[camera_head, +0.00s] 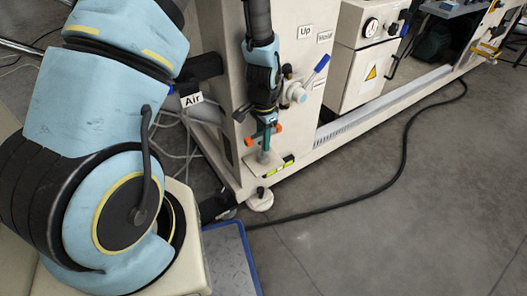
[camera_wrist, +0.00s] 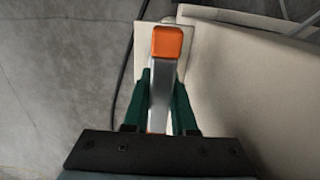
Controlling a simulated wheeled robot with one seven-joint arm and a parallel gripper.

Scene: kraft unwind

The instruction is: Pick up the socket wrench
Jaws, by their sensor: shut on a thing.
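The socket wrench looks like a T-shaped tool with a grey bar and orange ends. In the head view its stem (camera_head: 263,156) points down, upright, over a small pale ledge (camera_head: 254,168) at the foot of the machine. My gripper (camera_head: 265,128) comes from above and is shut on the crossbar, with an orange end out on each side. In the wrist view the grey bar (camera_wrist: 161,88) runs between my green fingers (camera_wrist: 160,100), its orange end at the top. I cannot tell whether the stem's lower end touches the ledge.
A yellow-green level-like item (camera_head: 279,167) lies on the ledge beside the stem. A lever with a blue handle (camera_head: 308,80) sticks out of the machine panel to the right. A black cable (camera_head: 395,178) crosses the floor.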

